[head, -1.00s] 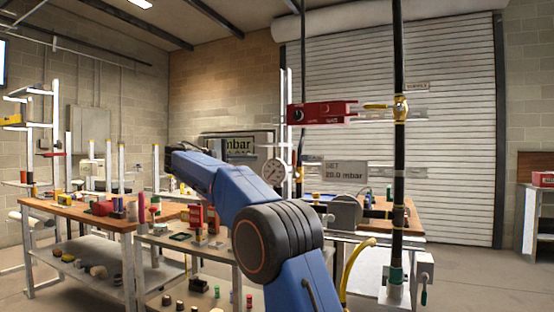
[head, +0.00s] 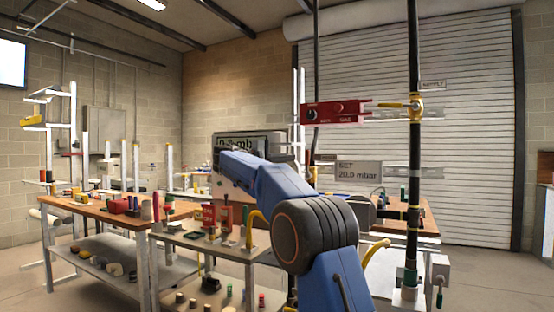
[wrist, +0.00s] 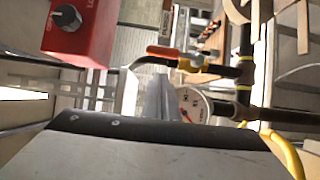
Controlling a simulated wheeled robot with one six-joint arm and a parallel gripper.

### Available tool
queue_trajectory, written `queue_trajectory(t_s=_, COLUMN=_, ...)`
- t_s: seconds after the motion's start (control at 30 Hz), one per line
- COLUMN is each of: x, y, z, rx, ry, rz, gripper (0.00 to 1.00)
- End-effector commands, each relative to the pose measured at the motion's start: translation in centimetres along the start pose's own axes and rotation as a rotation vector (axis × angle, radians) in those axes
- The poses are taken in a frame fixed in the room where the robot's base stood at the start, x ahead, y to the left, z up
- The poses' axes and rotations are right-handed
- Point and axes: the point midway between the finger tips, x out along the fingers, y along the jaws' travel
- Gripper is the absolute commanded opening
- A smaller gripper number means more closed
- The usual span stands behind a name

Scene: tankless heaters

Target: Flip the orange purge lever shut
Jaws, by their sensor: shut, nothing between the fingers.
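The orange purge lever (wrist: 162,51) shows in the wrist view, lying along a thin dark pipe and joined to a brass valve (wrist: 192,65). I cannot pick it out in the head view, where my arm covers that area. My gripper (wrist: 152,92) is shut and empty, with its pale fingers pointing up the wrist picture. The fingertips appear just below the lever in that picture; I cannot tell whether they touch it.
A round gauge (wrist: 194,105) sits right of my fingers. A red control box (wrist: 82,28) with a knob is at upper left. A yellow hose (wrist: 283,150) curves at lower right. Workbenches (head: 120,222) with tools stand left, and a yellow-handled valve (head: 415,107) is on the right pipe.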

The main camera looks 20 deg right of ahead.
Motion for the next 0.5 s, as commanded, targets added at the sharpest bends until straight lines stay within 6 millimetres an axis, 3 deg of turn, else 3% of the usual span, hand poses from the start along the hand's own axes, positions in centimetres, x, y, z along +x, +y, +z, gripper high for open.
queue_trajectory(t_s=0.2, x=1.6, y=0.1, z=1.8, rx=0.001, ry=0.000, rz=0.000, gripper=0.00)
queue_trajectory(t_s=0.5, x=2.0, y=0.1, z=2.2, rx=0.002, ry=0.001, rz=0.000, gripper=0.00)
